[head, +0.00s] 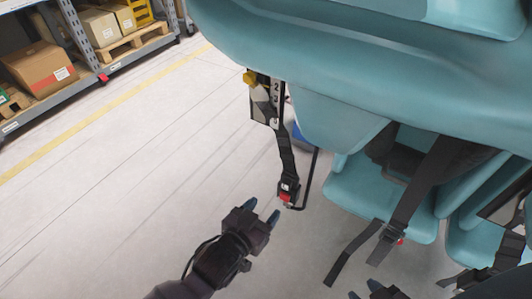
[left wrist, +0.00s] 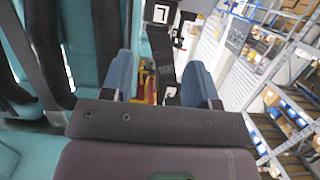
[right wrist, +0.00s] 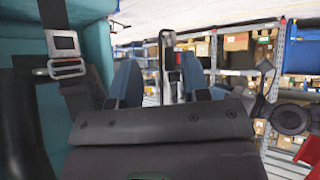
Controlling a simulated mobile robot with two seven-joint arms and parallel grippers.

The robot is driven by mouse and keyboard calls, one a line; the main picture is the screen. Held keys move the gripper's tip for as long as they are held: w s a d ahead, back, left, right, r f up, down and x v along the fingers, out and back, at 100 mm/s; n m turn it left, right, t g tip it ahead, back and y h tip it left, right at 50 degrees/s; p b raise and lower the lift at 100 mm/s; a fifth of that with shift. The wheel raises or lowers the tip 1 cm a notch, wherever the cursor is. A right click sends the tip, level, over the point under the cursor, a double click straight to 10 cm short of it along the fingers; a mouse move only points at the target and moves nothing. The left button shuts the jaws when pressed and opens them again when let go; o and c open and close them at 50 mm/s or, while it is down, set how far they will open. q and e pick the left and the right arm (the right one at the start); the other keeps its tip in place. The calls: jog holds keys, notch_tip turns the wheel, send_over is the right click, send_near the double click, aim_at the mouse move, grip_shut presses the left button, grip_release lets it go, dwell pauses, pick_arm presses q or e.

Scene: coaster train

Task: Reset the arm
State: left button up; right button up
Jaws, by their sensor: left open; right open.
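My left gripper (head: 263,210) is open and empty in the head view, just below a hanging black belt with a red-button buckle (head: 287,192). The buckle and gripper are apart. In the left wrist view its blue fingers (left wrist: 160,85) are spread, with a dark strap beyond them.
The teal coaster train (head: 370,195) fills the upper right, with black belts (head: 415,195) hanging over its seats. A black rod (head: 308,180) comes down beside the belt buckle. Shelving with boxes (head: 40,68) stands at upper left. The pale floor (head: 110,170) at left is clear.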

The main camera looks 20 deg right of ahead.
pick_arm(q)
jog(key=s+a+r+n+y+p, duration=0.1)
jog(key=s+a+n+y+p, duration=0.2)
jog(key=s+a, duration=0.4)
jog(key=s+a+r+n+t+y+p, duration=0.1)
jog(key=s+a+n+y+p, duration=0.2)
jog(key=s+a, duration=0.5)
jog(key=s+a+n+y+p, duration=0.3)
jog(key=s+a+y+p, duration=0.2)
jog(key=a, duration=1.8)
jog(key=s+y, duration=0.1)
jog(key=s, duration=0.1)
jog(key=shift+s+a+r+t, duration=0.3)
jog(key=shift+a+r, duration=0.05)
jog(key=shift+r, duration=0.05)
jog(key=shift+s+a, duration=0.1)
pick_arm(e)
notch_tip(320, 180, up, 10)
jog(key=t, duration=0.1)
jog(key=shift+w+f+m, duration=0.25)
jog(key=shift+w+m, duration=0.05)
